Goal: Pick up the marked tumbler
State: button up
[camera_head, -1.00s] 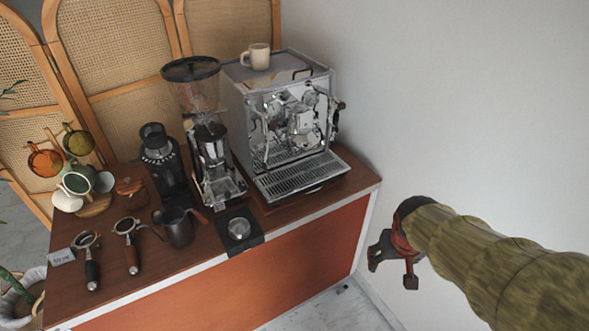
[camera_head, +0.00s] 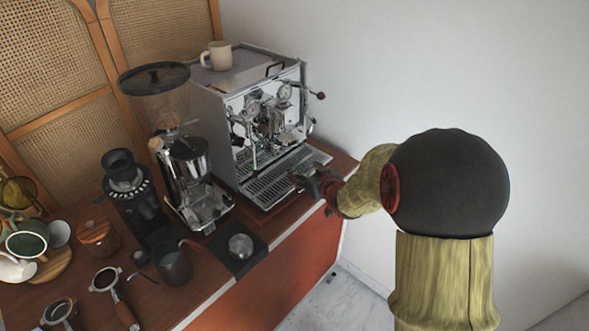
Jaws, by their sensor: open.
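I cannot make out a mark on any cup, so I cannot tell which thing is the marked tumbler. A beige mug (camera_head: 217,56) with a handle stands on top of the espresso machine. An olive glass cup (camera_head: 17,193) and a dark green cup (camera_head: 26,243) are at the left edge, partly cut off. My gripper (camera_head: 308,183) is open near the machine's drip tray (camera_head: 282,172), by the counter's front right edge. I see nothing between its fingers. It is small here, and its height above the tray is unclear.
The espresso machine (camera_head: 222,110) fills the counter's back right. A grinder (camera_head: 190,165), a smaller black grinder (camera_head: 135,205), a dark pitcher (camera_head: 174,264), a tamper (camera_head: 241,246) on a black mat and portafilters (camera_head: 106,281) crowd the counter. A white wall stands at the right.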

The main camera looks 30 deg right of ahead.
aim_at(301, 166)
jog(key=b+x, duration=0.2)
jog(key=x, duration=0.4)
jog(key=shift+w+a, duration=0.15)
jog(key=shift+c, duration=0.9)
jog(key=c, duration=1.3)
jog(key=shift+r, duration=0.1)
jog(key=shift+r, duration=0.1)
